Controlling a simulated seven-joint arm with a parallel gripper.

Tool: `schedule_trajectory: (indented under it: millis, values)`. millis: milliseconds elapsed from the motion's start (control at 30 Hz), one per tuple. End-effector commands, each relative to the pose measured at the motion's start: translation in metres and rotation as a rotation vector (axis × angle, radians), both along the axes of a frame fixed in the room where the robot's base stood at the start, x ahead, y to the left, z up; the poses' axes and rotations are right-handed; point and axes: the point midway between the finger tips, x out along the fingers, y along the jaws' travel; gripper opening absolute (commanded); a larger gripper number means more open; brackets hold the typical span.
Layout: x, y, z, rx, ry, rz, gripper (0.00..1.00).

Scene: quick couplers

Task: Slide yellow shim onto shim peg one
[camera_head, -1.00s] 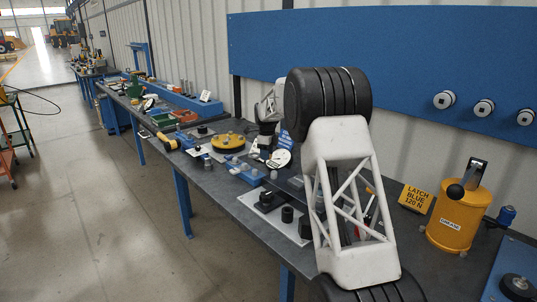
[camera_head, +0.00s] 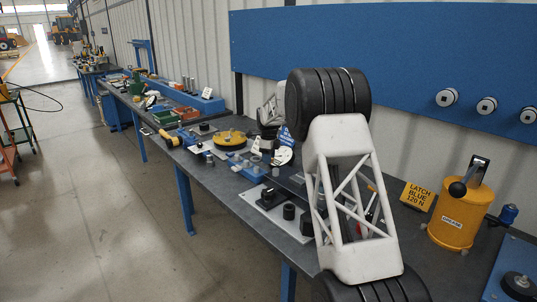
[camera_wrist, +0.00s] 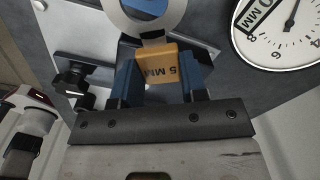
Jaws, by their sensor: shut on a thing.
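In the wrist view my gripper (camera_wrist: 158,72) has its two blue fingers closed on the yellow shim (camera_wrist: 157,66), a yellow block marked "5 MM". A pale metal ring (camera_wrist: 128,23) lies just beyond the yellow block, around a blue area at the top edge. I cannot tell whether the ring is joined to the block or around a peg. Shim peg one cannot be made out for certain. In the head view, the shim and fingertips are not clear behind my arm.
A white dial (camera_wrist: 283,35) stands close right of the gripper. A black knob (camera_wrist: 75,76) is on a light plate at left. In the head view, a yellow grease pot (camera_head: 461,215) and yellow "LATCH BLUE 120 N" sign (camera_head: 416,197) are at right. The bench is crowded.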

Motion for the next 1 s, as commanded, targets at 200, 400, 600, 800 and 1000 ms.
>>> schedule_trajectory:
  millis: [200,400,600,800,1000]
  values:
    - [0.0,0.0,-0.014,0.0,0.001,0.0,0.23]
    - [0.0,0.0,-0.023,0.0,0.0,0.0,0.23]
    - [0.0,0.0,-0.026,0.0,0.0,0.0,0.23]
    - [0.0,0.0,-0.026,0.0,0.0,0.0,0.23]
    - [0.0,0.0,-0.026,0.0,0.0,0.0,0.23]
